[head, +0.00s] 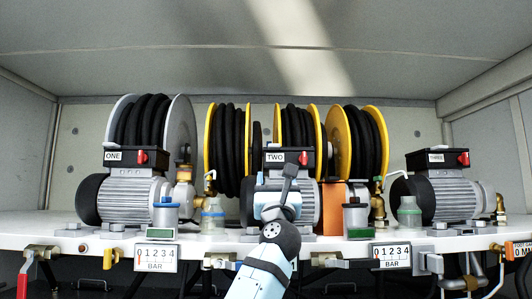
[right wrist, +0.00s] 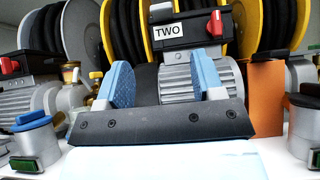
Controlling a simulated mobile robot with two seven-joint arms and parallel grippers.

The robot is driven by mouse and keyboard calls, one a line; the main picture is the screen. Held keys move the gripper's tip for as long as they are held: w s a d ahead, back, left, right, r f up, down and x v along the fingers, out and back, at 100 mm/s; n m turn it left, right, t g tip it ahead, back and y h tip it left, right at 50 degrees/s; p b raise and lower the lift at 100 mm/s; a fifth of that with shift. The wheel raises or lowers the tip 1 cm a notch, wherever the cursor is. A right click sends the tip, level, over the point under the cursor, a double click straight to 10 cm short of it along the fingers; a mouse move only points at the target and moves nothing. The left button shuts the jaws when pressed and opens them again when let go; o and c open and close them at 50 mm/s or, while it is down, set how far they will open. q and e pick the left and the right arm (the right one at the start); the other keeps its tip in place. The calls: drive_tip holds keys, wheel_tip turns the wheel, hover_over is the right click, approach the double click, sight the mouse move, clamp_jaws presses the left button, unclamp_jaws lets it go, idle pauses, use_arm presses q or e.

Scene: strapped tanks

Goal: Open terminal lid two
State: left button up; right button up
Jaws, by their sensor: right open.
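The black terminal box labelled TWO (head: 300,157) sits on top of the middle pump motor, with a red switch on its front right. Its lid looks closed. The box also shows at the top of the right wrist view (right wrist: 178,33). My right gripper (head: 282,190) is in front of the middle motor, just below the box, and hides part of the motor. In the right wrist view its two blue-padded fingers (right wrist: 163,80) are spread wide with nothing between them. The ribbed motor (right wrist: 178,82) lies beyond them. My left gripper is not in view.
Motors with boxes ONE (head: 126,157) and a third (head: 436,159) stand on either side. Hose reels (head: 228,150) stand close behind. An orange block (right wrist: 266,95) is right of the middle motor. Small capped jars (head: 356,218) and gauges (head: 392,255) line the white shelf's front edge.

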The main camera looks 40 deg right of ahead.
sight(274, 148)
drive_tip(key=p+x, duration=0.1)
drive_tip(key=x, duration=0.3)
drive_tip(key=p+x, duration=0.2)
drive_tip(key=x, duration=0.2)
drive_tip(key=p+x, duration=0.2)
drive_tip(key=x, duration=0.2)
drive_tip(key=shift+s+d+r, duration=0.15)
drive_tip(key=shift+r, duration=0.3)
drive_tip(key=shift+d+r, duration=0.1)
drive_tip(key=shift+r, duration=0.1)
drive_tip(key=shift+w+d, duration=0.1)
drive_tip(key=shift+w, duration=0.2)
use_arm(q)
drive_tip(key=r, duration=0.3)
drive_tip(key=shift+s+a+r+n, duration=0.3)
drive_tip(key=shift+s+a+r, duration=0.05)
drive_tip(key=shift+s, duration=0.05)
use_arm(e)
drive_tip(key=shift+c, duration=1.3)
clamp_jaws()
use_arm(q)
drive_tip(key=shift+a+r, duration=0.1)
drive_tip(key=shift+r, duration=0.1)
